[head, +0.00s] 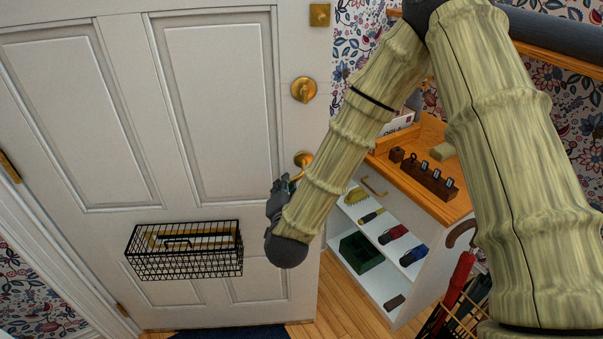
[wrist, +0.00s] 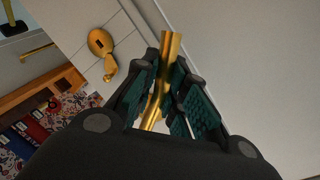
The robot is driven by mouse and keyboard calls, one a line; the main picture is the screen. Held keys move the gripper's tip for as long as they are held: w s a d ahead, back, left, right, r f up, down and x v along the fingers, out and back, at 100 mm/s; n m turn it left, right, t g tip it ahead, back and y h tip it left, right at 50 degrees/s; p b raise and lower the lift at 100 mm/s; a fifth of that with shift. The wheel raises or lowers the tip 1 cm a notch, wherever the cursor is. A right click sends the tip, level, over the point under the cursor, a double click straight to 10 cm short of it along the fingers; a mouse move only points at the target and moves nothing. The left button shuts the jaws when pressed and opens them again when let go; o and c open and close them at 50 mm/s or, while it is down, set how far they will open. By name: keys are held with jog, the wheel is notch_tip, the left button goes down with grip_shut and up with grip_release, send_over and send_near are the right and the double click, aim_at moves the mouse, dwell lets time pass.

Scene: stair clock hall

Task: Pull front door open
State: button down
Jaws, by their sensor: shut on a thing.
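The front door (head: 215,110) is white and panelled and fills the left of the head view. Its hinges are on the left. Its free right edge shows directly against the wallpaper and shelf unit, with no frame beside it, so it looks swung out from its frame; how far I cannot tell. The brass door handle (head: 303,158) sits near that edge. My gripper (head: 288,182) is at the handle, its fingers partly hidden by my arm. In the wrist view, my gripper (wrist: 160,95) is shut around the brass handle bar (wrist: 168,55), whose end sticks out beyond the fingers.
A round brass lock (head: 303,89) is above the handle. A black wire basket (head: 185,262) hangs on the door. A white shelf unit (head: 405,310) with a wooden top stands right of the door, close to my arm. A red umbrella (head: 460,285) is at lower right. A dark mat (head: 235,333) lies below.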

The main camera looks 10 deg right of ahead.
jog(key=shift+s+a+r, duration=0.1)
jog(key=shift+s+r, duration=0.05)
jog(key=shift+s, duration=0.05)
jog(key=c, duration=1.5)
grip_release()
jog(key=shift+o, duration=0.2)
jog(key=s+r, duration=0.2)
jog(key=s, duration=1)
jog(key=shift+a, duration=0.4)
